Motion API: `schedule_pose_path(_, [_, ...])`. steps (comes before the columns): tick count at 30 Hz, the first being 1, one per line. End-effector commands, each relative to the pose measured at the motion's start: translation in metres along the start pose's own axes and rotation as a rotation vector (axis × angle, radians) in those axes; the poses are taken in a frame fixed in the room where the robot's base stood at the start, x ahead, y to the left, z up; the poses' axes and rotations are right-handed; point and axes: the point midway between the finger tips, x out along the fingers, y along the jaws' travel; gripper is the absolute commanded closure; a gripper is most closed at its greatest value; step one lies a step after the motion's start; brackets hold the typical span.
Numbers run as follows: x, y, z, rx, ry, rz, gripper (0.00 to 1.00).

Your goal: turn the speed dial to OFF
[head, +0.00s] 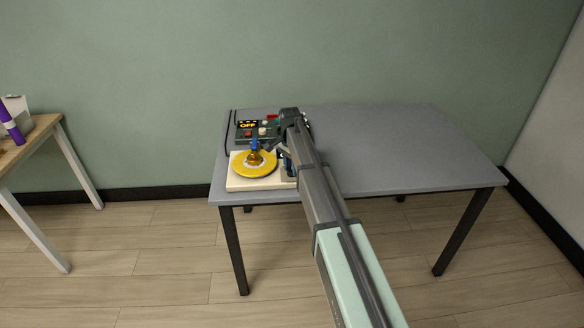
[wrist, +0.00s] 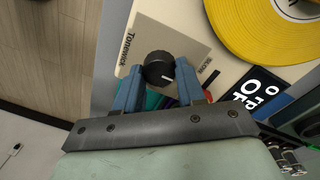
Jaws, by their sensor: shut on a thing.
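The speed dial is a round black knob (wrist: 158,72) with a short white mark toward its lower right in the wrist view. It sits between the two blue fingers of my gripper (wrist: 158,80), which is shut on it. A tan plate lettered "Tonewick" (wrist: 135,42) lies beside the dial. A black label with white letters (wrist: 262,88) is to its right, cut by my gripper. The cream turntable base (head: 236,183) carries a yellow disc (head: 243,168), also in the wrist view (wrist: 262,35). In the head view my arm hides the dial.
A dark box (head: 242,138) behind the turntable has a lit display reading "OFF" (head: 248,125) and several knobs. A blue upright part (head: 254,147) stands over the disc. The grey table (head: 400,150) is clear on the right. A wooden table (head: 25,145) stands at left.

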Motion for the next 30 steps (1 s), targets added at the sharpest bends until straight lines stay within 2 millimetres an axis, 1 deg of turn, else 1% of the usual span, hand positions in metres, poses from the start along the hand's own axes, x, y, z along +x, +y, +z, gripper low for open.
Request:
schedule_pose_path(2, [0.000, 0.000, 0.000, -0.001, 0.000, 0.001, 0.91])
schedule_pose_path(3, [0.000, 0.000, 0.000, -0.001, 0.000, 0.001, 0.59])
schedule_pose_path(10, [0.000, 0.000, 0.000, 0.000, 0.000, 0.000, 0.37])
schedule_pose_path(11, [0.000, 0.000, 0.000, 0.000, 0.000, 0.000, 0.35])
schedule_pose_path(18, [-0.001, 0.000, 0.000, 0.000, 0.000, 0.000, 0.35])
schedule_pose_path(22, [-0.008, 0.000, 0.000, 0.000, 0.000, 0.000, 0.35])
schedule_pose_path(26, [-0.025, -0.001, 0.000, 0.000, 0.001, -0.002, 0.35])
schedule_pose_path(30, [-0.052, -0.001, -0.001, 0.000, 0.001, -0.002, 0.35])
